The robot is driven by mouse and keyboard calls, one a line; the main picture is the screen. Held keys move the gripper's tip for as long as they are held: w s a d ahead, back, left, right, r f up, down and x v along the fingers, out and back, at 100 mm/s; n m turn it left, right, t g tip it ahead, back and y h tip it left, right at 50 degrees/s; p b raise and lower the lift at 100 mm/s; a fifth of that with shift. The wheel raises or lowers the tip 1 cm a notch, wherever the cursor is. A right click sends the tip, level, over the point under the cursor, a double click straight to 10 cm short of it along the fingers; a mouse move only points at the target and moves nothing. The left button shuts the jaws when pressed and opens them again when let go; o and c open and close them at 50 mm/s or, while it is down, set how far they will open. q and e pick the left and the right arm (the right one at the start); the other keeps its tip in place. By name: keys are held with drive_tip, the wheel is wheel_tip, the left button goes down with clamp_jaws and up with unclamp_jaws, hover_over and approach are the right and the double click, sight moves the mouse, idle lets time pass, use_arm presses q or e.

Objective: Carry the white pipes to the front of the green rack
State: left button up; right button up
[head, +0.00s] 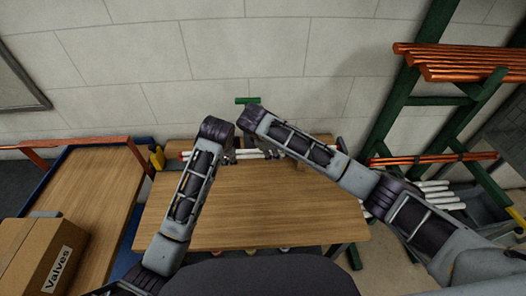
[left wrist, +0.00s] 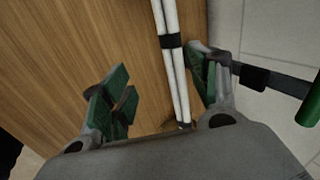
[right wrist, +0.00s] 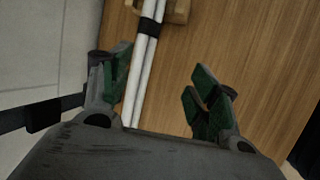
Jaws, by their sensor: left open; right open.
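White pipes (head: 254,154), banded together in black, lie along the far edge of a wooden table (head: 250,205). My left gripper (left wrist: 157,72) is open above the table; in the left wrist view the pipes (left wrist: 170,60) run between its fingers, nearer the right one. My right gripper (right wrist: 160,75) is open too; in the right wrist view the pipes (right wrist: 141,70) run between its fingers, close to the left one. In the head view my forearms hide most of both grippers and part of the bundle. The green rack (head: 404,105) stands at the right.
Copper pipes (head: 460,65) lie on the rack's upper arms. More white pipes (head: 440,196) lie low at the rack. A cardboard box marked Valves (head: 30,255) sits on a bench (head: 95,205) at the left. A block wall (head: 210,55) stands behind the table.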

sight(246, 153)
use_arm(q)
drive_tip(key=shift+w+d+r+m, duration=0.2)
drive_tip(key=shift+w+d+r, duration=0.1)
drive_tip(key=shift+w, duration=0.15)
drive_tip(key=shift+w+d+r+m, duration=0.2)
drive_tip(key=shift+w+d, duration=0.1)
drive_tip(key=shift+w, duration=0.1)
use_arm(e)
drive_tip(key=shift+w+d+r+h, duration=0.2)
drive_tip(key=shift+w+d+r, duration=0.15)
drive_tip(key=shift+w+d, duration=0.2)
drive_tip(key=shift+w+d+r+h, duration=0.2)
drive_tip(key=shift+w+d+r, duration=0.2)
drive_tip(key=shift+w, duration=0.2)
drive_tip(key=shift+f, duration=0.1)
use_arm(q)
drive_tip(key=shift+x, duration=6.9)
use_arm(e)
drive_tip(key=shift+x, duration=6.9)
use_arm(q)
drive_tip(key=shift+w+r, duration=0.1)
use_arm(e)
drive_tip(key=shift+d, duration=0.1)
use_arm(q)
drive_tip(key=shift+a, duration=0.1)
clamp_jaws()
use_arm(e)
drive_tip(key=c, duration=1.3)
